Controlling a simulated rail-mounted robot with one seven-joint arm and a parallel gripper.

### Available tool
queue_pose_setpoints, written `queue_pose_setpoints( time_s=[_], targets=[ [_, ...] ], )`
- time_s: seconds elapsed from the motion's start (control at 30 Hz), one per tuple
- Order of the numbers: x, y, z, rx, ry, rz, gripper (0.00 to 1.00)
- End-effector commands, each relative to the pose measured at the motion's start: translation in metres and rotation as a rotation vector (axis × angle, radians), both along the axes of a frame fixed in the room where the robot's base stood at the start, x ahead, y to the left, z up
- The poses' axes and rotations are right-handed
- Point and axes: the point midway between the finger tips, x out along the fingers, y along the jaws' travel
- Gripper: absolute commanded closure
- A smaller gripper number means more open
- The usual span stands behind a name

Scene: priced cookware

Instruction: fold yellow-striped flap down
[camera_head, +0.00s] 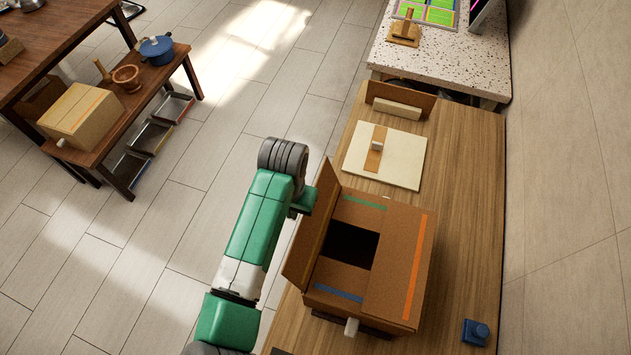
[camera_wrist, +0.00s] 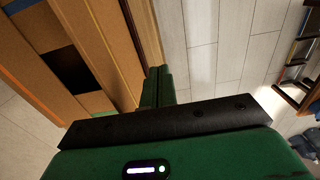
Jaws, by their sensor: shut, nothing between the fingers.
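An open cardboard box (camera_head: 393,255) stands on the wooden counter. Its left flap (camera_head: 308,222) stands up, tilted, with a faint yellowish line on its inner face; it also shows in the wrist view (camera_wrist: 106,40). The green-striped (camera_head: 362,206), blue-striped (camera_head: 335,290) and orange-striped (camera_head: 408,268) flaps lie folded inward, leaving a dark opening. My gripper (camera_wrist: 158,88) is shut and empty, its green fingers on the outer side of the standing flap. In the head view my gripper (camera_head: 304,203) is near that flap's upper end; I cannot tell whether it touches.
A cream board (camera_head: 385,155) with a small handle lies on the counter behind the box. A blue object (camera_head: 474,333) sits at the front right. Open floor (camera_head: 180,240) lies left of the counter. A low bench (camera_head: 150,95) with a box and pot stands at the far left.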

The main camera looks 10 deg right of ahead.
Motion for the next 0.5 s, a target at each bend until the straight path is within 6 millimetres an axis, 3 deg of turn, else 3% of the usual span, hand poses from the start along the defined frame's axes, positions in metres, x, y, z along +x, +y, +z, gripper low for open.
queue_pose_setpoints(
  time_s=[0.5],
  targets=[
    [-0.0048, -0.0094, 0.0017, 0.0, 0.001, -0.001, 1.0]
  ],
)
